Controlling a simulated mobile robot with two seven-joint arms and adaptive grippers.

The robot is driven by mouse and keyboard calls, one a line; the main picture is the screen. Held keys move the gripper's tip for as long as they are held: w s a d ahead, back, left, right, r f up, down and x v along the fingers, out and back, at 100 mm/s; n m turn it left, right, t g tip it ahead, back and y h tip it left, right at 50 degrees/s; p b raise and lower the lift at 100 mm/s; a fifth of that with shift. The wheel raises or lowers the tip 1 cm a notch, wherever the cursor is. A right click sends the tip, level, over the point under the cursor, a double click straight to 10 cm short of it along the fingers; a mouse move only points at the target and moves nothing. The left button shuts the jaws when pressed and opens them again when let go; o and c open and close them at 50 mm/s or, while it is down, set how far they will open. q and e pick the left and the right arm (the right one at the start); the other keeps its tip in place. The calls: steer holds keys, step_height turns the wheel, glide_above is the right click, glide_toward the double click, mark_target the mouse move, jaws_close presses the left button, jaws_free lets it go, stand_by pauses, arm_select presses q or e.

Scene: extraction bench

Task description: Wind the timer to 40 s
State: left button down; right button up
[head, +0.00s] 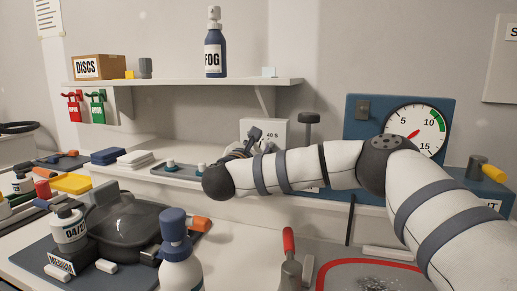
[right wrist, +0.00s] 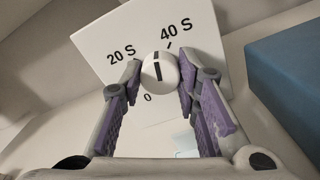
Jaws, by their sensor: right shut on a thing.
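The timer (head: 280,126) is a white box on the back shelf, partly hidden by my right gripper (head: 252,143) in the head view. In the right wrist view its white face (right wrist: 100,38) carries the marks 0, 20 S and 40 S. The round white knob (right wrist: 158,72) has a black stripe, whose upper end points between 20 S and 40 S, closer to the 40 S tick. My right gripper (right wrist: 160,78) is shut on the knob, one purple-padded finger on each side. My left gripper is not in view.
A blue panel with a dial gauge (head: 415,128) stands right of the timer, behind my right arm. A small tray (head: 173,173) sits on the shelf to the left. An upper shelf (head: 180,82) holds a fog bottle (head: 214,50). A dark grinder-like vessel (head: 125,220) and a bottle (head: 180,265) stand in front.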

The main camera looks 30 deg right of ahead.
steer(key=m, duration=0.3)
steer(key=shift+r+m, duration=0.1)
steer(key=shift+m, duration=0.3)
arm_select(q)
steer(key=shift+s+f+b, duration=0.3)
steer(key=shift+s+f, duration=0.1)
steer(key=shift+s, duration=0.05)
arm_select(e)
steer(key=shift+d+m, duration=0.1)
steer(key=shift+m, duration=1.7)
steer(key=o, duration=1.2)
